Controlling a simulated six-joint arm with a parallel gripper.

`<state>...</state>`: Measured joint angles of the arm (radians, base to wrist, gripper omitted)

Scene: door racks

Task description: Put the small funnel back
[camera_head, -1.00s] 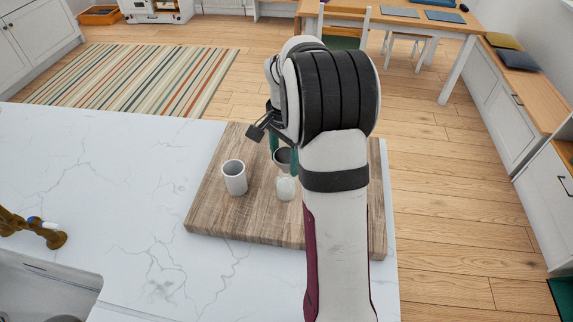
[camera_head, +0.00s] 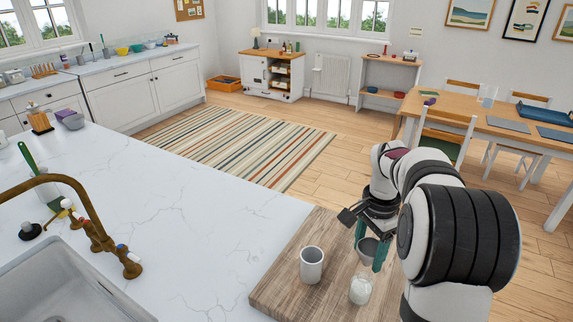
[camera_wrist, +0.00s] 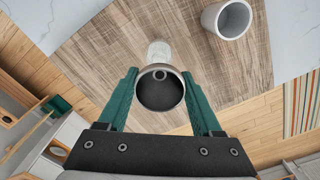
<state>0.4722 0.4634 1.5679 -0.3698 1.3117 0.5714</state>
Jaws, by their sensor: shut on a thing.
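The small grey funnel (camera_head: 367,249) is between the teal fingers of my gripper (camera_head: 370,255), which is shut on it. In the wrist view the funnel (camera_wrist: 160,90) shows its wide round mouth and a small opening at its bottom. The fingers (camera_wrist: 160,78) press on its left and right sides. A small glass jar with white contents (camera_head: 360,290) stands on the wooden board (camera_head: 290,283), just below the funnel in the head view. Whether the funnel touches the jar cannot be told.
A white-grey cup (camera_head: 312,264) stands on the board left of the jar. The white marble counter (camera_head: 190,215) is clear left of the board. A brass tap (camera_head: 95,225) and sink (camera_head: 70,285) are at the left. Dining table and low shelves stand farther off.

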